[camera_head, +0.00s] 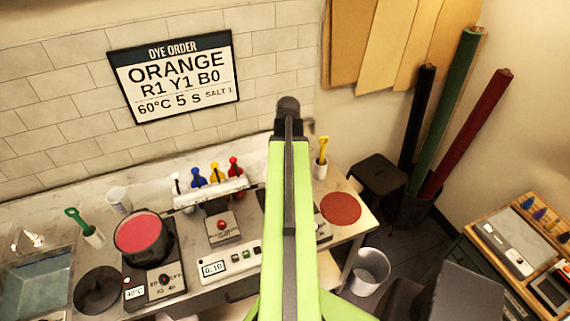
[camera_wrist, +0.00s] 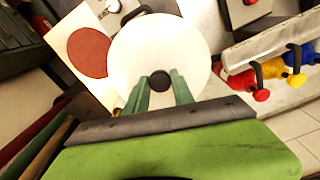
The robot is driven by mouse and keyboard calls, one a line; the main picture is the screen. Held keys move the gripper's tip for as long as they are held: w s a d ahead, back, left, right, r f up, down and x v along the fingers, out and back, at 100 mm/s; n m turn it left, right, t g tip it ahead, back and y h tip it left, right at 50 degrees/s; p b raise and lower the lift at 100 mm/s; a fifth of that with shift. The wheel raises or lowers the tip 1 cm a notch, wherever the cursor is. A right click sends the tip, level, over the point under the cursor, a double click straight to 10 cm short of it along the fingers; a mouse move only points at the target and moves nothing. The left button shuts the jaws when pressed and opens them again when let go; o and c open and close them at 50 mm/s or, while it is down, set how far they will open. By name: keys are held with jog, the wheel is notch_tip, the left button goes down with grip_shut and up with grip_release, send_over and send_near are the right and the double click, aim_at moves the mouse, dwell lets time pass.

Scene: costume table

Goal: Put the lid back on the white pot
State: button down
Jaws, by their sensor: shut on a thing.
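My gripper (camera_wrist: 162,88) shows in the wrist view with its two green fingers on either side of the black knob of a round white lid (camera_wrist: 160,47). It is shut on that knob. The lid fills the middle of the wrist view, between the red round mat and the dye bottles. The white pot cannot be made out; the lid hides what is beneath it, so I cannot tell whether the lid is resting on the pot. In the head view my arm hides the gripper and the lid.
A dark pot with red contents (camera_head: 138,230) stands on a hot plate at left, with a black disc (camera_head: 98,291) beside it. Dye bottles (camera_head: 214,173) stand behind a white rack. A red round mat (camera_head: 341,209) lies at the table's right end. A timer (camera_head: 213,268) is in front.

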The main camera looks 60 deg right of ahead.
jog(key=shift+s+f+b, duration=0.1)
jog(key=shift+f+b, duration=2.05)
jog(key=shift+f, duration=0.35)
jog(key=shift+f, duration=0.15)
jog(key=c, duration=0.5)
grip_release()
jog(key=shift+s, duration=0.1)
notch_tip(320, 180, up, 7)
jog(key=p, duration=0.7)
grip_shut()
dwell(0.7)
dwell(0.3)
